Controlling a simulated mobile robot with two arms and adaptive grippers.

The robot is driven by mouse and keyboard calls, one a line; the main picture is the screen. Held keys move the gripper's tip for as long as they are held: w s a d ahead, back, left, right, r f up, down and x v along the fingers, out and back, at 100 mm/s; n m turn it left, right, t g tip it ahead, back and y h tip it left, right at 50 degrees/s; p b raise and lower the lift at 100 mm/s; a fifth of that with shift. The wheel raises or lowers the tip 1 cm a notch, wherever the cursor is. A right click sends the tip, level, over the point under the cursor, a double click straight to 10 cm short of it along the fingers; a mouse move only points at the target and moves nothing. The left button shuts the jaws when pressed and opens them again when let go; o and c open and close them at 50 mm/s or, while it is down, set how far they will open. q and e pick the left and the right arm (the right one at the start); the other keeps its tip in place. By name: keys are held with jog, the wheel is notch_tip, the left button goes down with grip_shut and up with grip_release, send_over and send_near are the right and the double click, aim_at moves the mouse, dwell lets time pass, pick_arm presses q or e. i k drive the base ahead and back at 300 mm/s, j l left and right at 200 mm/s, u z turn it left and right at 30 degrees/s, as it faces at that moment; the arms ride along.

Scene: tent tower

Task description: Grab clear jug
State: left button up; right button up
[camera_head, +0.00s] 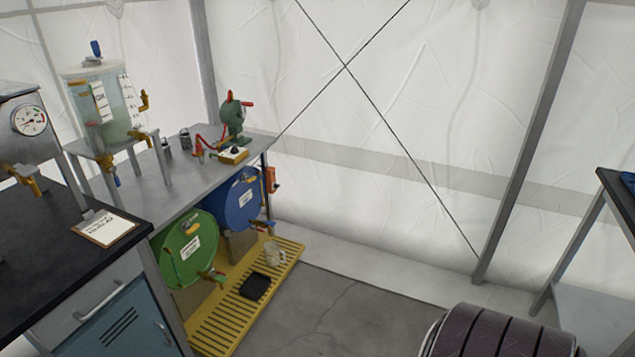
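A small clear jug (274,253) stands on the yellow slatted grate (225,318) on the floor, near its far end. It is in front of the blue drum (240,200) and below that drum's tap. The jug is small in the picture, so I cannot tell whether it holds anything. Neither of my grippers is in view.
A green drum (187,248) lies beside the blue one under the metal bench (185,195). A black square item (256,286) is on the grate near the jug. A blue cabinet (120,325) stands at left. Grey floor (340,300) right of the grate is clear.

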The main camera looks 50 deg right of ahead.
aim_at(272, 252)
jog(key=z, duration=1.25)
jog(key=i+l, duration=0.15)
